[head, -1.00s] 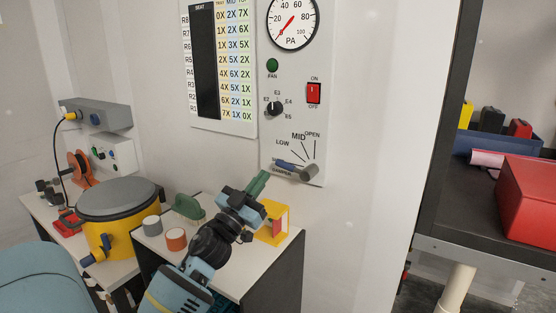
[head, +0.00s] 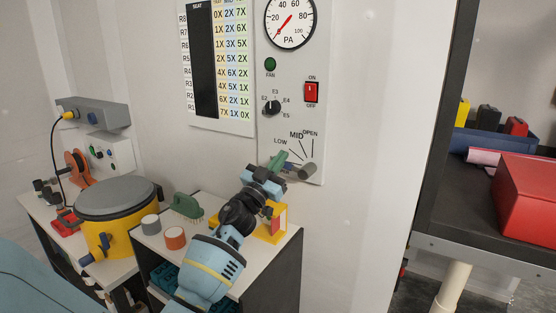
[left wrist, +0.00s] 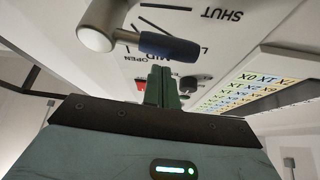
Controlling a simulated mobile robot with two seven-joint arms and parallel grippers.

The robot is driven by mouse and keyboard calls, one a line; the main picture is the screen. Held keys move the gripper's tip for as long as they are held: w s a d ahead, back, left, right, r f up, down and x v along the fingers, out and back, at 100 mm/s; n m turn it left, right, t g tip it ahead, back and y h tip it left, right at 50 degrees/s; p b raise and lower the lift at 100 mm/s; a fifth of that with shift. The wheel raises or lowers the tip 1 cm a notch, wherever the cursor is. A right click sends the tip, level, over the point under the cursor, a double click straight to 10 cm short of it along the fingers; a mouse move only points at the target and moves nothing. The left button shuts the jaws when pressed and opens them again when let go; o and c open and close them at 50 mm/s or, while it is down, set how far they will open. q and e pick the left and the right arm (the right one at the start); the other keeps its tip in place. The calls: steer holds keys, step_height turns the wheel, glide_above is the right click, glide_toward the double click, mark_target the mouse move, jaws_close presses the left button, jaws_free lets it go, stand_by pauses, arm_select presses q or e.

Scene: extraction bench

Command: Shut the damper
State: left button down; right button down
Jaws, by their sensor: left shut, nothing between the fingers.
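The damper lever has a grey hub (head: 308,172) low on the white wall panel. Its dark blue handle (left wrist: 168,46) shows in the left wrist view, where the hub (left wrist: 97,36) is at the left. The handle points left from the hub in the head view, between the LOW and SHUT labels; SHUT (left wrist: 222,14) is readable only in the wrist view. My left gripper (head: 277,160) is shut and empty, its green fingertips (left wrist: 163,72) close beside the handle on the LOW/MID side. I cannot tell whether they touch. The gripper partly hides the handle in the head view. My right gripper is not in view.
The panel carries a gauge (head: 290,20), a red switch (head: 311,92) and a dark knob (head: 272,107). Below stands a bench (head: 205,240) with a green brush (head: 186,206), two small cylinders and a yellow object (head: 272,228). A dark shelf with a red box (head: 528,198) is at right.

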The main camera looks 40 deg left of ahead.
arm_select(q)
steer(key=shift+a+f, duration=0.15)
steer(key=shift+f, duration=0.4)
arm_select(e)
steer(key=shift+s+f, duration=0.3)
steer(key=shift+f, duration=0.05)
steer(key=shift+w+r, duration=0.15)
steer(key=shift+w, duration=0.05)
arm_select(q)
steer(key=f+n+y, duration=0.1)
steer(key=n, duration=0.1)
steer(key=f+n+y, duration=0.1)
steer(key=n, duration=0.1)
steer(key=shift+a+f+g+y, duration=0.2)
steer(key=shift+g+y, duration=0.1)
steer(key=shift+y, duration=0.1)
